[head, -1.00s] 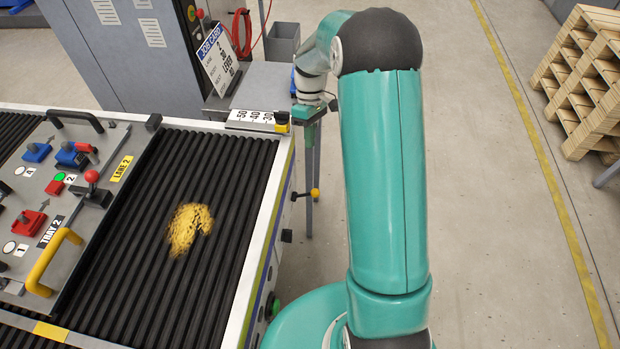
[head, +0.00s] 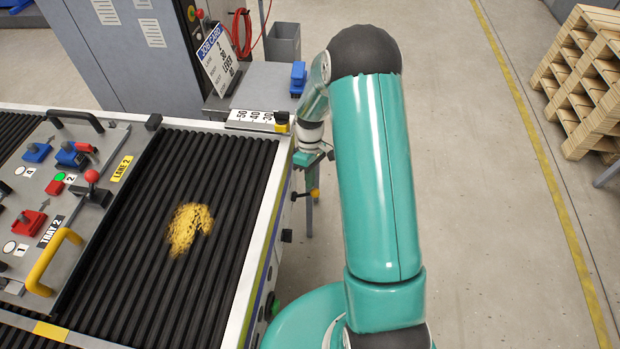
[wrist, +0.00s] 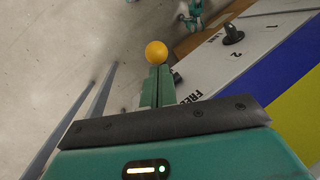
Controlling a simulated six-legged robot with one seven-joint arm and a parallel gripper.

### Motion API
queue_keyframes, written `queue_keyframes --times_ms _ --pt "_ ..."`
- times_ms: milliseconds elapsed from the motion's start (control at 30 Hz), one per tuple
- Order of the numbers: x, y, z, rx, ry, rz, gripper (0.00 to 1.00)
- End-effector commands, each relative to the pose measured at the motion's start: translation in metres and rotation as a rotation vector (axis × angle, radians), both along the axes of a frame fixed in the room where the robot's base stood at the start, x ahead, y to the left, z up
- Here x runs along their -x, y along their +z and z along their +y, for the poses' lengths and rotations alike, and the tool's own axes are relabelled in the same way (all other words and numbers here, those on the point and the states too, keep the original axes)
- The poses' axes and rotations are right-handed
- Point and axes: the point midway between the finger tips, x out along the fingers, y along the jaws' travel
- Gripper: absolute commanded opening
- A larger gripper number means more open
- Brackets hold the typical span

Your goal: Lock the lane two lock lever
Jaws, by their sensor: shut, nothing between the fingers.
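A lever with a yellow ball knob sticks out from the side of the roller conveyor. In the head view its knob (head: 314,194) shows just below my gripper (head: 312,158). In the wrist view the yellow knob (wrist: 156,52) is straight beyond the tips of my gripper (wrist: 157,70). The two green fingers are together with nothing between them. I cannot tell whether they touch the knob. The lever's shaft is hidden in the wrist view. The side panel (wrist: 205,77) carries printed lettering, with "FREE" and the numbers 1 and 2 legible.
A black knob (wrist: 233,35) stands on the same panel. The fixture tray (head: 120,135) lies on the conveyor (head: 215,150) at left. A small side table (head: 265,82) holds a job card (head: 217,55) and a blue object (head: 298,78). Floor at right is clear up to pallets (head: 585,85).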

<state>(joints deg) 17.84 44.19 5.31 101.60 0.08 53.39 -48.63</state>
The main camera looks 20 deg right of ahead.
Motion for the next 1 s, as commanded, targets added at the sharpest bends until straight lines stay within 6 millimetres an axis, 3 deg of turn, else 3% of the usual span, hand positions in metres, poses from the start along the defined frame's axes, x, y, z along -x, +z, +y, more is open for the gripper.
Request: queue_keyframes --times_ms 1000 --pt "0.008 -0.009 -0.011 -0.139 -0.006 -0.091 0.00"
